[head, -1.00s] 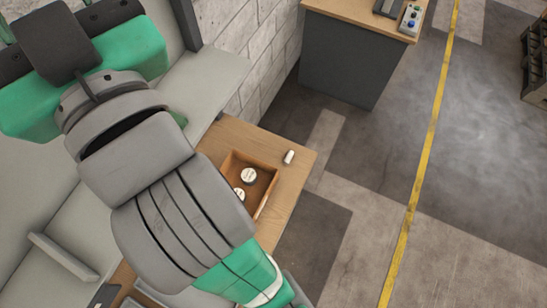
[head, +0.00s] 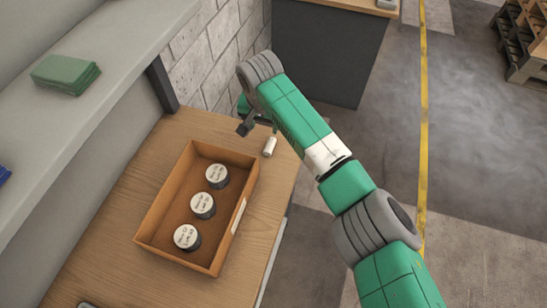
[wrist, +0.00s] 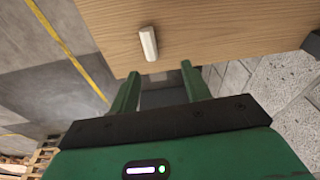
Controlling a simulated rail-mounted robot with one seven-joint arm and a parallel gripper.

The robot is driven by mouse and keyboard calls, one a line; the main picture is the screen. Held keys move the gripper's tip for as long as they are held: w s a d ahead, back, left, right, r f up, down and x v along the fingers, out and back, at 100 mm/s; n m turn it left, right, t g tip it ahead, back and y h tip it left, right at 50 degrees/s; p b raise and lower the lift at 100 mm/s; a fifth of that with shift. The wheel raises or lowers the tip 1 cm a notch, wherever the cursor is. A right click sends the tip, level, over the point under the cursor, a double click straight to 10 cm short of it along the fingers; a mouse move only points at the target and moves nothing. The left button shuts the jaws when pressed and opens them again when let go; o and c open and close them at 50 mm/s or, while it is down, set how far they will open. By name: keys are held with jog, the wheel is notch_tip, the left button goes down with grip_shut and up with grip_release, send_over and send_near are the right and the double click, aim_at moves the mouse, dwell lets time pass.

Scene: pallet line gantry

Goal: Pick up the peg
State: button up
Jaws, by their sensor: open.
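The peg (head: 269,147) is a small white cylinder lying on the wooden table, right of the box and near the table's right edge. In the wrist view the peg (wrist: 149,43) lies near the table edge, ahead of the fingers and a little left of the gap between them. My gripper (wrist: 158,80) is open, with two green fingers apart and nothing between them. In the head view my gripper (head: 256,123) is near the peg, on its upper left side, partly hidden by my arm. Contact with the peg is not visible.
A brown open box (head: 150,225) with 3 white-topped round items stands on the wooden table (head: 104,215). A grey shelf (head: 75,130) with a green bundle (head: 66,74) is at left. A brick wall (head: 222,45) rises behind. Floor lies right of the table.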

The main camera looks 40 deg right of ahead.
aim_at(270, 145)
jog(key=shift+s+d+f+m+g, duration=0.3)
jog(key=shift+s+f, duration=0.1)
jog(key=shift+f, duration=0.2)
jog(key=shift+s+d+f+m+g, duration=0.2)
jog(key=shift+s+d+f, duration=0.15)
jog(key=shift+f, duration=0.2)
jog(key=shift+a+r, duration=0.2)
jog(key=shift+r, duration=0.05)
jog(key=shift+w+a+f, duration=0.1)
jog(key=shift+w+f, duration=0.05)
jog(key=shift+d+f+b, duration=0.2)
jog(key=shift+f+b, duration=0.2)
jog(key=shift+f, duration=0.65)
jog(key=f+b, duration=0.2)
jog(key=f, duration=0.1)
jog(key=f+b, duration=0.1)
jog(key=f, duration=0.1)
jog(key=shift+w+d+f, duration=0.1)
jog(key=shift+w+f, duration=0.1)
jog(key=shift+w, duration=0.1)
grip_shut()
